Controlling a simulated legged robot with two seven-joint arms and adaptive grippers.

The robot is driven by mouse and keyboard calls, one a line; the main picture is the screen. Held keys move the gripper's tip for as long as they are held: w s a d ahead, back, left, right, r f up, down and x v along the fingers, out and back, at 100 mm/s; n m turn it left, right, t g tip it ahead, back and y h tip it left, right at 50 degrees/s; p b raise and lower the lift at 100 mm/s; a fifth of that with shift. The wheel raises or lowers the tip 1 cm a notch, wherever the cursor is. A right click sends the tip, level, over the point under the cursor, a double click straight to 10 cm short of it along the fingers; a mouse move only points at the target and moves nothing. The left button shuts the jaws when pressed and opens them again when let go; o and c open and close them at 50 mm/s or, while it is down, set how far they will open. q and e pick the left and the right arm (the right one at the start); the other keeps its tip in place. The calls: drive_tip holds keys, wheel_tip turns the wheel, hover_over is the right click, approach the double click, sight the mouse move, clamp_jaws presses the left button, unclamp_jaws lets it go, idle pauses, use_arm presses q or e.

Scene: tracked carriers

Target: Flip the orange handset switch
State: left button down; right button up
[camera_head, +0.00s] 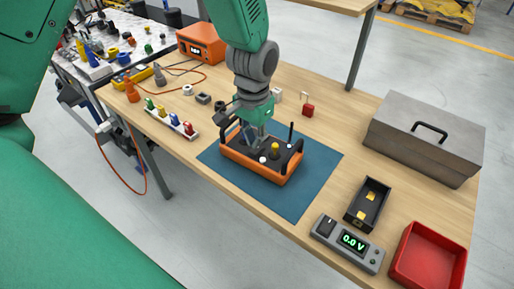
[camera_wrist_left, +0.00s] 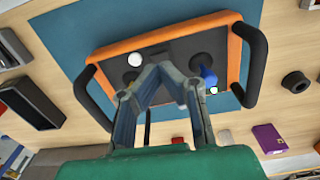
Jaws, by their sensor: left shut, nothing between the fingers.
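The orange handset (camera_head: 256,174) lies on a blue mat (camera_head: 318,170) on the bench. It has a black top panel, black side handles, a yellow knob (camera_head: 275,149), a white knob (camera_head: 262,159) and a thin black stalk. My left gripper (camera_head: 250,143) points down over the panel's far-left part, shut and empty. In the left wrist view its fingers (camera_wrist_left: 163,72) meet over the handset's dark panel (camera_wrist_left: 178,52), between a white knob (camera_wrist_left: 136,60) and a blue knob (camera_wrist_left: 209,77). I cannot make out the switch; the fingers hide part of the panel. My right gripper is out of view.
A grey toolbox (camera_head: 420,140), a black tray (camera_head: 367,205), a meter reading 0.0 V (camera_head: 348,243) and a red bin (camera_head: 428,256) stand to the right. A rack of coloured plugs (camera_head: 171,124) and an orange instrument (camera_head: 200,44) stand to the left. The mat's right part is clear.

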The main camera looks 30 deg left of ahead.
sight(254, 152)
use_arm(q)
drive_tip(key=shift+f+b, duration=0.6)
drive_tip(key=shift+f, duration=0.85)
idle(1.1)
drive_tip(key=shift+r, duration=0.1)
wheel_tip(254, 152, up, 7)
drive_tip(key=p, duration=0.7)
drive_tip(key=shift+p, duration=0.3)
